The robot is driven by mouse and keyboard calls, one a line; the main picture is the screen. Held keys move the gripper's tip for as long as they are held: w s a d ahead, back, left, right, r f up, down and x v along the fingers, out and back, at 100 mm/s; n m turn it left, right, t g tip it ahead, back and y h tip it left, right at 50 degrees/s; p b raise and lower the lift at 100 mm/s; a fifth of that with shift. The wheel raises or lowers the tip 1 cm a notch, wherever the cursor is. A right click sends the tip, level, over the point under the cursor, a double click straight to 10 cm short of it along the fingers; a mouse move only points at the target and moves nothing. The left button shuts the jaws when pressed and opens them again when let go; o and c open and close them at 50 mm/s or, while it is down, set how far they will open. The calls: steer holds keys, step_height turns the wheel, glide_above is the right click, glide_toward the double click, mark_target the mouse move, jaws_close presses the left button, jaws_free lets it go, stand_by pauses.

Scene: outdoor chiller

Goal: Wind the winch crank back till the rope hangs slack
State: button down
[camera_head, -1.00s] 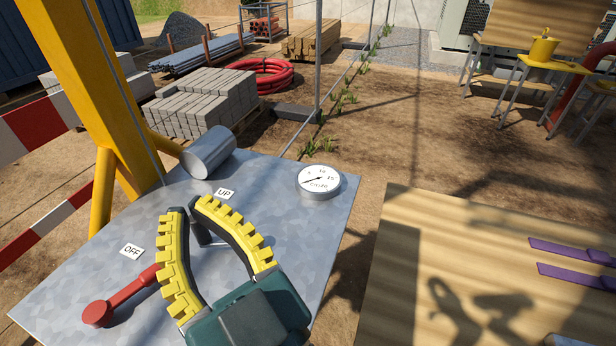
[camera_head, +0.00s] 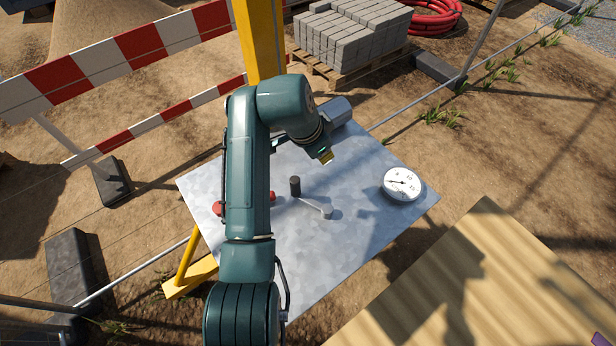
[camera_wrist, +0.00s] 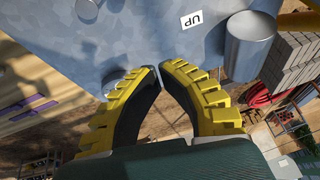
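The winch crank (camera_head: 312,204) is on the grey metal panel (camera_head: 350,235), its dark knob (camera_head: 295,186) upright at the left end of its arm. My gripper (camera_head: 326,157) is mostly hidden by its own wrist in the head view; only a yellow tip shows, above and right of the knob, apart from it. In the wrist view my gripper (camera_wrist: 161,67) has its fingertips together with nothing between them. A grey round part at the top edge (camera_wrist: 88,9) looks like the crank's pivot. I cannot make out the rope's tension.
A dial gauge (camera_head: 402,183) is on the panel's right. A red lever (camera_head: 218,208) is partly behind my arm. A yellow post (camera_head: 258,40) and a red-white barrier (camera_head: 120,60) stand behind. A wooden table (camera_head: 460,285) is at the lower right.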

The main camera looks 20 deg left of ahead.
steer(key=shift+m+g+h, duration=0.5)
steer(key=shift+m+g, duration=0.1)
steer(key=shift+g, duration=0.3)
steer(key=f, duration=1)
steer(key=shift+w+d, duration=0.2)
steer(key=shift+d, duration=0.1)
steer(key=shift+s+a+r+p, duration=0.25)
steer(key=shift+s+a+p, duration=0.55)
steer(key=shift+s+a, duration=0.3)
steer(key=shift+s+a+f, duration=0.1)
steer(key=shift+s+a, duration=0.2)
steer(key=shift+s, duration=0.15)
steer(key=shift+s+a+n+p, duration=0.15)
steer(key=shift+s+n+p, duration=0.25)
steer(key=shift+p, duration=0.6)
